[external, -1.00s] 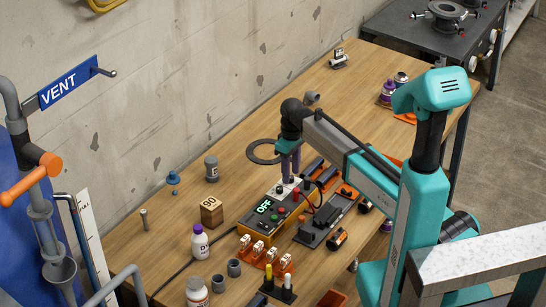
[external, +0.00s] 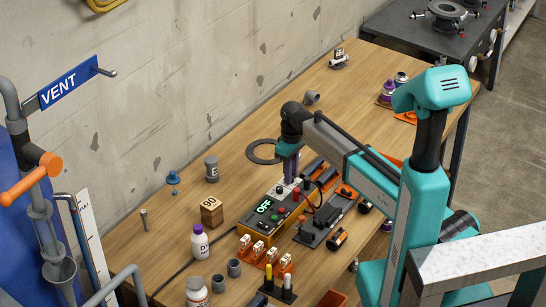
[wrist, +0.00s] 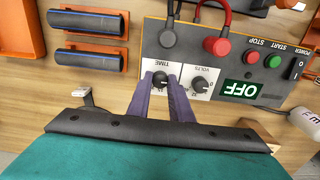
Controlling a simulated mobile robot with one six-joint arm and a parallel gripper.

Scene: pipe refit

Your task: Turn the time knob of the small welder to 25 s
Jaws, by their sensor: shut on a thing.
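The small welder (external: 262,228) is an orange and dark box on the bench; its display (external: 264,206) reads OFF. In the wrist view its panel (wrist: 205,60) appears upside down, with a TIME dial and a VOLTS knob (wrist: 198,85) side by side. My gripper (wrist: 161,82) points down at the panel, its two purple fingers shut on the black time knob (wrist: 160,80), one on each side. The dial's numbers are partly hidden by the fingers, so its setting cannot be read. The gripper also shows in the external view (external: 291,180), at the panel's far end.
Red and dark cables (wrist: 215,42) plug into the panel close to the fingers. Green and red buttons (wrist: 262,58) lie further along it. Dark cylinders in orange holders (wrist: 88,40) lie beside the welder. A wooden block (external: 211,212) and a white bottle (external: 199,242) stand nearby.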

